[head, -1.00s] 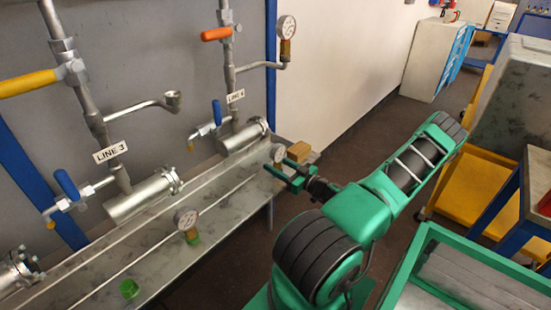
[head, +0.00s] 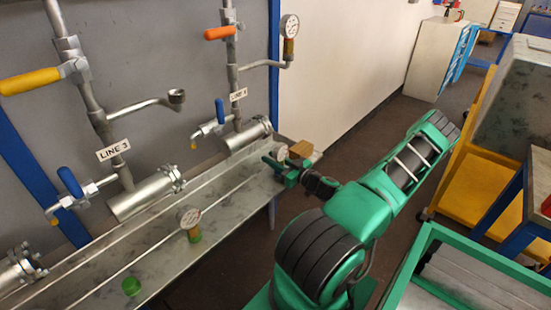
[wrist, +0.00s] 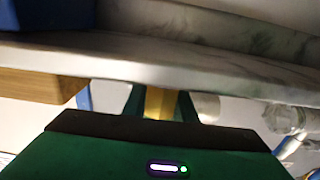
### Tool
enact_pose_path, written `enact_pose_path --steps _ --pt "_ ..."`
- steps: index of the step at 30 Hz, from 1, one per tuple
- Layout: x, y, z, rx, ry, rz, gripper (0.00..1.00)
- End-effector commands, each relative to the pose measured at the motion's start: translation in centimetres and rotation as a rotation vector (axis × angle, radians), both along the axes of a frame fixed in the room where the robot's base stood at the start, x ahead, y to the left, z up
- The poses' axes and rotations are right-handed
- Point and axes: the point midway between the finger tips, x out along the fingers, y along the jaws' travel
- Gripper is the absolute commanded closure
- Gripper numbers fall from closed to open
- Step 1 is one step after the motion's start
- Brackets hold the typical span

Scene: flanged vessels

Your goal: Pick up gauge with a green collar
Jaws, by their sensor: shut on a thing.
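A gauge with a green collar (head: 194,235) stands upright on the metal bench, left of my gripper in the head view. My gripper (head: 281,168) is at the far right end of the bench, shut on another gauge (head: 282,152), whose pale dial shows above the fingers. In the wrist view a yellowish part (wrist: 160,103) shows between my fingers; the rest of the held gauge is hidden there. A further gauge (head: 289,27) with a brownish-orange collar sits on the bent pipe of LINE 4.
The bench (head: 232,200) runs along the wall; its edge (wrist: 200,70) crosses the wrist view close to my gripper. A wooden block (head: 301,149) is beside my gripper. A green cup-like piece (head: 131,286) lies at the front. LINE 3's bent pipe has an open end (head: 177,97).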

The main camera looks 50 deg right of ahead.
Motion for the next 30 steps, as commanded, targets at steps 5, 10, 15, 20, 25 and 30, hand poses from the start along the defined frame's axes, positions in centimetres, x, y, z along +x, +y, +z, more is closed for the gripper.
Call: enact_pose_path --steps 5,10,15,20,25,30 --pt "0.0 0.0 0.4 -0.001 -0.001 0.000 1.00" --pt "0.0 0.0 1.5 -0.002 0.000 0.001 1.00" --pt "0.0 0.0 3.9 -0.003 0.000 0.002 1.00" --pt "0.0 0.0 7.0 -0.006 0.000 0.001 1.00" --pt "0.0 0.0 10.5 -0.007 0.000 0.002 1.00" --pt "0.0 0.0 13.6 -0.006 0.000 0.001 1.00"
